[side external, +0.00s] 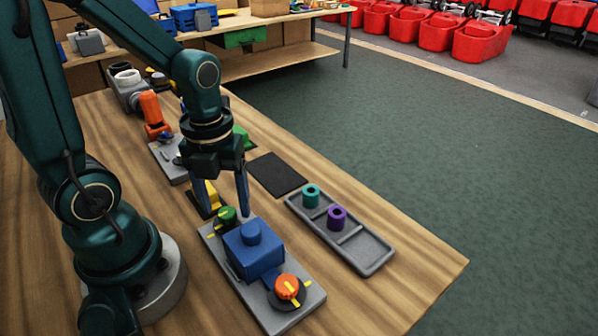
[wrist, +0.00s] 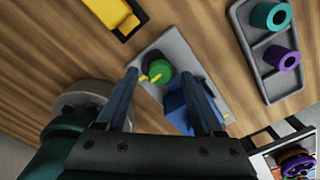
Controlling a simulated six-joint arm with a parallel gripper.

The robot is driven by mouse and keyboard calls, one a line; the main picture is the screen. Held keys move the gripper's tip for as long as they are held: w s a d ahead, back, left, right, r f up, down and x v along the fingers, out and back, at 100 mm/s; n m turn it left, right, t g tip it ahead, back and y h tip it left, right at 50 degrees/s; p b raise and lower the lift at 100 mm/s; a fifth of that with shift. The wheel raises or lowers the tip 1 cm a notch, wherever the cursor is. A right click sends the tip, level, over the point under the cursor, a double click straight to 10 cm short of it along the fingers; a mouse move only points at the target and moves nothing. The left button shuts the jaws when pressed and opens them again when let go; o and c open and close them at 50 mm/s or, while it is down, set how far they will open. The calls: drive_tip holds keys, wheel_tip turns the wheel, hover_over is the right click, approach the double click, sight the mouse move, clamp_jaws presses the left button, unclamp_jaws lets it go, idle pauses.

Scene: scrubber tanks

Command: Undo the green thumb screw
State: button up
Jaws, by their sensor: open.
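The green thumb screw (side external: 227,218) stands at the far end of a grey base plate (side external: 313,299). It has a yellow mark across it, and it also shows in the wrist view (wrist: 158,70). A blue block (side external: 254,252) with a round top is beside it on the same plate. My gripper (side external: 225,212) points down over the screw, open and empty. In the wrist view its two fingers (wrist: 160,76) are on either side of the screw, with gaps. I cannot tell how far the fingertips are above the plate.
An orange knob (side external: 287,287) with a yellow mark sits at the plate's near end. A grey tray (side external: 366,253) holds a teal ring (side external: 311,195) and a purple ring (side external: 337,216) to the right. A black mat (side external: 277,174) lies behind. A yellow piece (side external: 213,197) is close behind the screw.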

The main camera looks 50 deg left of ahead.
drive_tip(key=shift+f, duration=0.5)
clamp_jaws()
drive_tip(key=shift+n, duration=0.3)
